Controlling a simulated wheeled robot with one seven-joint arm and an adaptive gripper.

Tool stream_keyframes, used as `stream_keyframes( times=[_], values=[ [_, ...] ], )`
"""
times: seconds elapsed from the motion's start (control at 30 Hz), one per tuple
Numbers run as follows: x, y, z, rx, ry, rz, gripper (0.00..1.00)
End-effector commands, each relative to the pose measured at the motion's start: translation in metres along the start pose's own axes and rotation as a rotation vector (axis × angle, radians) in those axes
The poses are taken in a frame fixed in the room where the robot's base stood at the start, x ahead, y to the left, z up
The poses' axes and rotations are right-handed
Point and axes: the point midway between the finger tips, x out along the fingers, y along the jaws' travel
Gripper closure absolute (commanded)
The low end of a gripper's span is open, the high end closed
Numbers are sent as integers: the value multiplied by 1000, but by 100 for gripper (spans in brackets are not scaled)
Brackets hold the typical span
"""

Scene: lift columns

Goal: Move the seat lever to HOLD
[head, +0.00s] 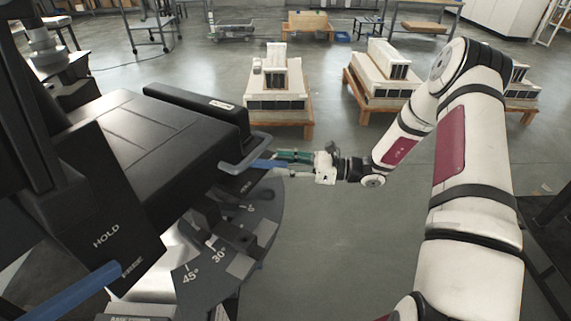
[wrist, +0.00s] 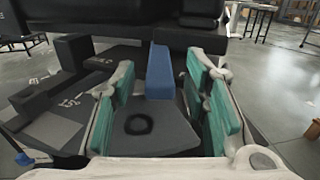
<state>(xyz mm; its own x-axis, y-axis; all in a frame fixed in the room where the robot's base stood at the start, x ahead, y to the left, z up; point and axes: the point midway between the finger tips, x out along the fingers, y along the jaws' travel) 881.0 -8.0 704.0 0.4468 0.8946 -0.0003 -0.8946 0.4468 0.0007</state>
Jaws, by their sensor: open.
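A blue lever (head: 266,164) sticks out from the right side of the black seat (head: 150,135). My gripper (head: 286,161), with green pads, is open at the lever's outer end. In the wrist view the blue lever (wrist: 159,72) lies between the two open fingers (wrist: 162,80), with gaps visible on both sides. A second blue lever (head: 85,292) is at the lower left of the head view, by a black panel marked HOLD (head: 106,236). Another word below HOLD is too blurred to read. I cannot tell which lever is the seat lever.
A grey angle plate (head: 215,259) marked 30° and 45° lies below the seat, with black blocks near it. White models on wooden pallets (head: 279,112) stand beyond. Floor right of the seat is clear.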

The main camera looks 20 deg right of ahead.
Motion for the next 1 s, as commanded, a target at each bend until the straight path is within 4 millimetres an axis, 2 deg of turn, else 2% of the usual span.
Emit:
stream_keyframes(
  times=[0.1,0.27,0.3,0.67,1.0],
  values=[
    [0,0,0,0,0,0,60],
    [0,0,0,0,0,0,97],
    [0,0,0,0,0,0,100],
    [-1,4,1,2,-1,-26,100],
    [2,30,4,11,-2,-224,100]
  ],
)
